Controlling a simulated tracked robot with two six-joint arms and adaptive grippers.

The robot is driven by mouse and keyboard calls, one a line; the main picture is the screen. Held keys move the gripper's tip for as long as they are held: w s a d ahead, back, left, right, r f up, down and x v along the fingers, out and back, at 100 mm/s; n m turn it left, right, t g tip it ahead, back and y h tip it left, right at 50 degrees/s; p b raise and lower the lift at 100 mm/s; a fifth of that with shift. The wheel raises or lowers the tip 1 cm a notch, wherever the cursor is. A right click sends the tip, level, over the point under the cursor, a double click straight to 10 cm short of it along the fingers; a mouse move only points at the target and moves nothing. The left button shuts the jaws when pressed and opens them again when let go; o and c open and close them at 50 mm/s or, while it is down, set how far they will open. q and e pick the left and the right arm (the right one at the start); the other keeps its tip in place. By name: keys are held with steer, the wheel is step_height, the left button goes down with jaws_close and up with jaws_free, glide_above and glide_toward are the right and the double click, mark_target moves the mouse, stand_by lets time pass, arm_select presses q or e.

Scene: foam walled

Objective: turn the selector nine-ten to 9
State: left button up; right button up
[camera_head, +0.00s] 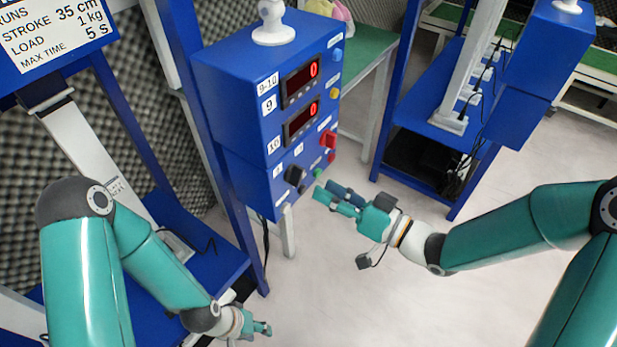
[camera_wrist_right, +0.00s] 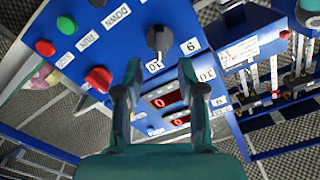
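The nine-ten selector is a black knob on the blue control box, seen in the head view (camera_head: 295,175) and in the right wrist view (camera_wrist_right: 159,38). In the wrist view its narrow end appears to point toward the 10 label (camera_wrist_right: 153,67); the 9 label (camera_wrist_right: 190,46) is to its right. My right gripper (camera_head: 327,190) is in front of the box, apart from the knob. In the wrist view its fingers (camera_wrist_right: 160,65) are spread and empty, with the knob beyond the gap. My left gripper (camera_head: 262,328) is low at the bottom, away from the box; its opening is unclear.
The blue control box (camera_head: 235,85) carries two displays reading 0, a red knob (camera_head: 328,139) and small buttons. In the wrist view a red knob (camera_wrist_right: 98,79) is left of my fingers. A blue frame (camera_head: 435,110) stands to the right; open floor lies below.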

mark_target(302, 177)
steer(key=x, duration=0.5)
steer(key=shift+w+a, duration=0.25)
steer(key=shift+a, duration=0.1)
steer(key=shift+c, duration=0.3)
jaws_close()
steer(key=shift+d, duration=0.15)
